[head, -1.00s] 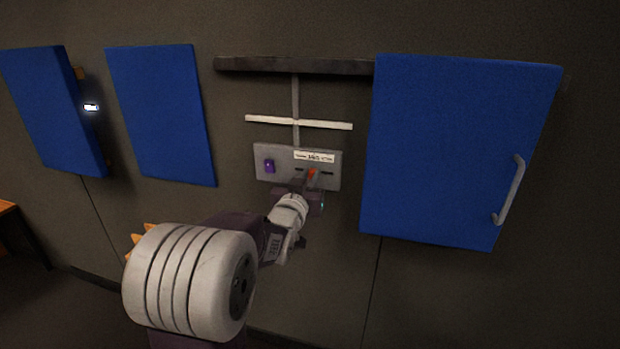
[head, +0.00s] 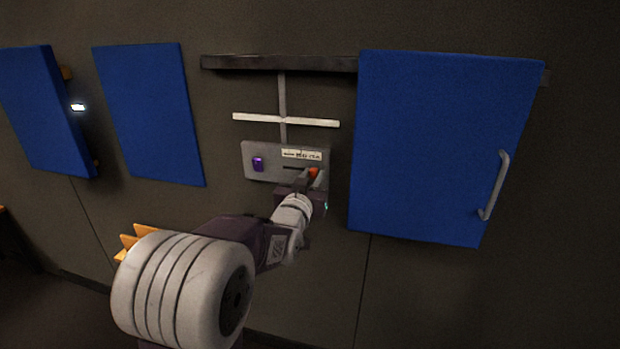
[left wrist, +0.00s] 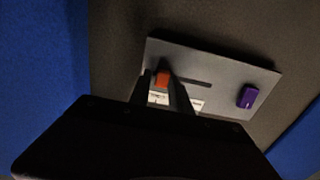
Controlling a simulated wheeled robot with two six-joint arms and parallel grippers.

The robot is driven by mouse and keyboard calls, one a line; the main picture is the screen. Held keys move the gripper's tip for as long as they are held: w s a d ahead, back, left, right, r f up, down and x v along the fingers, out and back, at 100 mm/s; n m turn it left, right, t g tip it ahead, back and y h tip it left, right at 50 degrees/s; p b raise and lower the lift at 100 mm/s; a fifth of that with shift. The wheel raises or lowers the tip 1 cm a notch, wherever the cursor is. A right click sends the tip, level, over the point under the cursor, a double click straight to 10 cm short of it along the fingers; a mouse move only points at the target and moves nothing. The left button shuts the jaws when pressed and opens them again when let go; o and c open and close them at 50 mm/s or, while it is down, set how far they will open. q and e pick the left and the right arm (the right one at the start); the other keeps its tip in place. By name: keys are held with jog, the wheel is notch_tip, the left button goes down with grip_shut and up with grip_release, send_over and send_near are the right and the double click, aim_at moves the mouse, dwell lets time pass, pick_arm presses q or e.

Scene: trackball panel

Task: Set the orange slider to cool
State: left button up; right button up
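The orange slider (head: 313,172) is on a grey wall panel (head: 249,174), near the right end of its slot in the head view. It also shows in the left wrist view (left wrist: 162,79), at the slot's left end there, with the empty slot to its right. My left gripper (head: 310,181) is at the panel, its fingers (left wrist: 161,88) on either side of the slider. A small gap shows at one finger; the other looks close to or against the slider. A white label (head: 302,154) sits above the slot, its words too small to read. My right gripper is out of view.
A purple switch (head: 258,163) is on the panel's left side. A blue door with a handle (head: 495,186) stands right of the panel, and blue boards (head: 150,115) hang at the left. A dark rail (head: 280,63) and white cross bar (head: 285,120) are above.

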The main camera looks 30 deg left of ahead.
pick_arm(q)
jog(key=shift+o, duration=1)
jog(key=shift+d, duration=0.15)
jog(key=shift+s, duration=0.2)
jog(key=v, duration=0.8)
jog(key=shift+s, duration=0.3)
jog(key=shift+d, duration=0.1)
